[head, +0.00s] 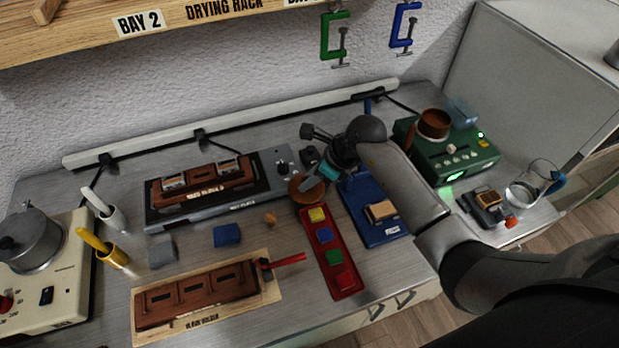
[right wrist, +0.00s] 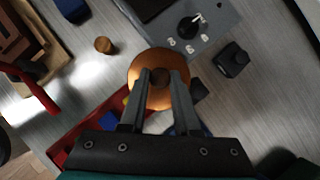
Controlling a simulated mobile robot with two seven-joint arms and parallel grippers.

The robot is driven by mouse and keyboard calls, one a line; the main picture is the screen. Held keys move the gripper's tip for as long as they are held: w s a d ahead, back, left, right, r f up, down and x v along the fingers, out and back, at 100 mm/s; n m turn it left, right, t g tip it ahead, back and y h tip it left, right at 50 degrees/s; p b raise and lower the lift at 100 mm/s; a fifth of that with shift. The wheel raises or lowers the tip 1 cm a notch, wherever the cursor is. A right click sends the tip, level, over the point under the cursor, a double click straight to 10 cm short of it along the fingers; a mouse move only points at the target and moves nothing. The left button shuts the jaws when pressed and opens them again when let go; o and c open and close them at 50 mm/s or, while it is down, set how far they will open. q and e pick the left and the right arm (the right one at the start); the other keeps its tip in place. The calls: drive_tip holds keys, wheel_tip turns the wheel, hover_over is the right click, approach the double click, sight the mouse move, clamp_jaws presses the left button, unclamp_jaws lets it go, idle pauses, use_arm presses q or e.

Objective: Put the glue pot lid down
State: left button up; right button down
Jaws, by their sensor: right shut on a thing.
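The glue pot lid is a round copper-brown disc (head: 304,193) with a dark knob. My right gripper (head: 318,182) is shut on that knob, and in the right wrist view the lid (right wrist: 142,66) sits at the fingertips (right wrist: 160,78). The lid is over the bench between the grey fixture and the top end of the red tray. I cannot tell whether it touches the bench. A copper-brown pot (head: 433,125) stands on the green unit at the right. My left gripper is not in view.
The red tray (head: 346,280) holds several coloured blocks. A blue stand (head: 386,232) is right of the lid, and the grey fixture (head: 280,185) is behind it. A small wooden piece (head: 270,219) and blue block (head: 227,236) lie left. Some bare bench lies between them.

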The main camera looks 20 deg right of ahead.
drive_tip(key=shift+f+b, duration=0.5)
drive_tip(key=shift+f, duration=0.05)
drive_tip(key=c, duration=0.6)
unclamp_jaws()
drive_tip(key=shift+c, duration=0.2)
drive_tip(key=shift+r, duration=0.1)
drive_tip(key=shift+r+p, duration=0.6)
drive_tip(key=shift+p, duration=0.05)
drive_tip(key=v, duration=1.1)
drive_tip(key=shift+d+r, duration=0.2)
drive_tip(key=shift+r, duration=0.15)
drive_tip(key=shift+s, duration=0.2)
